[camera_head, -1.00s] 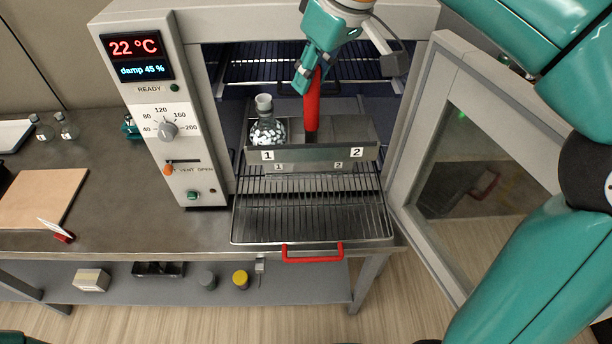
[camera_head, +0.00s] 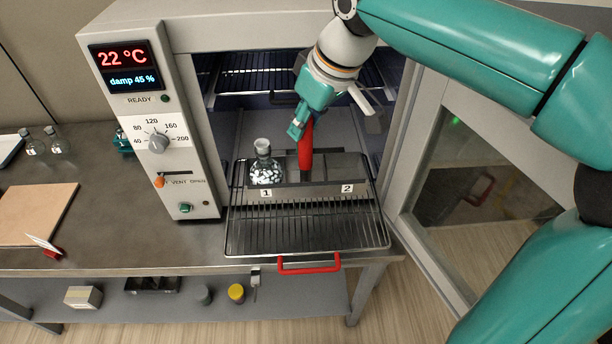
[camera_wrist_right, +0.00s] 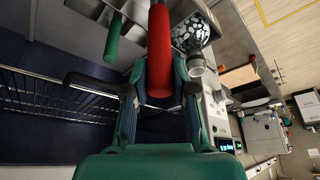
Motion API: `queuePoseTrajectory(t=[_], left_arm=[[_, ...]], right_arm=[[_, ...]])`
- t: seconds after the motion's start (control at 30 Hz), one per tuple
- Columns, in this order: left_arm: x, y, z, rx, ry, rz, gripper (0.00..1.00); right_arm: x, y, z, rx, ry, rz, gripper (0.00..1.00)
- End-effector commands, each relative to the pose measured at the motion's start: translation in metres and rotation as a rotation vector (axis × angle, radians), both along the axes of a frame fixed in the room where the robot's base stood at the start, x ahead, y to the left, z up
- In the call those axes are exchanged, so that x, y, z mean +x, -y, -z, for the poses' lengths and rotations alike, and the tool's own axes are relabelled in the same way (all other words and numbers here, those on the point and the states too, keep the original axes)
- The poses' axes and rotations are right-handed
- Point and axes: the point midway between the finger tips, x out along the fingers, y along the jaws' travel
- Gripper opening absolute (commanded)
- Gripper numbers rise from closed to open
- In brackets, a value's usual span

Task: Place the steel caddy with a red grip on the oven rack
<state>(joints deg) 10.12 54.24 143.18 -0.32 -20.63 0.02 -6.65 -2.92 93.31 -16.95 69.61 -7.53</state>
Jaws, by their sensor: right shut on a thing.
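The steel caddy (camera_head: 325,188) has walls labelled 1 and 2 and an upright red grip (camera_head: 305,150). It is at the pulled-out wire oven rack (camera_head: 300,232), over its rear part. I cannot tell whether its base touches the wires. A clear flask (camera_head: 265,166) with white and dark contents stands in the side labelled 1. My right gripper (camera_head: 298,130) is shut on the red grip, which also shows between its fingers in the right wrist view (camera_wrist_right: 159,50). My left gripper is not in view.
The oven door (camera_head: 480,180) stands open at the right. The control panel (camera_head: 150,130) is at the left of the opening. A red handle (camera_head: 309,267) is on the rack's front edge. The front part of the rack is bare. Small flasks (camera_head: 55,142) stand on the bench at left.

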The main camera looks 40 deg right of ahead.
Motion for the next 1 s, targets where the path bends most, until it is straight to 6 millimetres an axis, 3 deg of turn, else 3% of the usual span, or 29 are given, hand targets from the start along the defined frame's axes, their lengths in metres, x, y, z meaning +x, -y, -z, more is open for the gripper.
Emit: queuePoseTrajectory(t=[0.1, 0.3, 0.8, 1.0], left_arm=[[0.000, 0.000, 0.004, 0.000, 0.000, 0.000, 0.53], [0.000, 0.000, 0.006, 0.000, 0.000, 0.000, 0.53], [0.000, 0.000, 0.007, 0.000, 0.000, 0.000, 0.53], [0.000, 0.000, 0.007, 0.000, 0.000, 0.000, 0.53]], right_arm=[[-0.001, 0.001, 0.034, 0.000, -0.003, 0.002, 0.00], [0.000, 0.000, 0.072, 0.000, 0.000, 0.001, 0.00], [0.000, 0.001, 0.120, 0.000, 0.001, 0.001, 0.00], [0.000, 0.000, 0.121, 0.000, 0.003, 0.001, 0.00]])
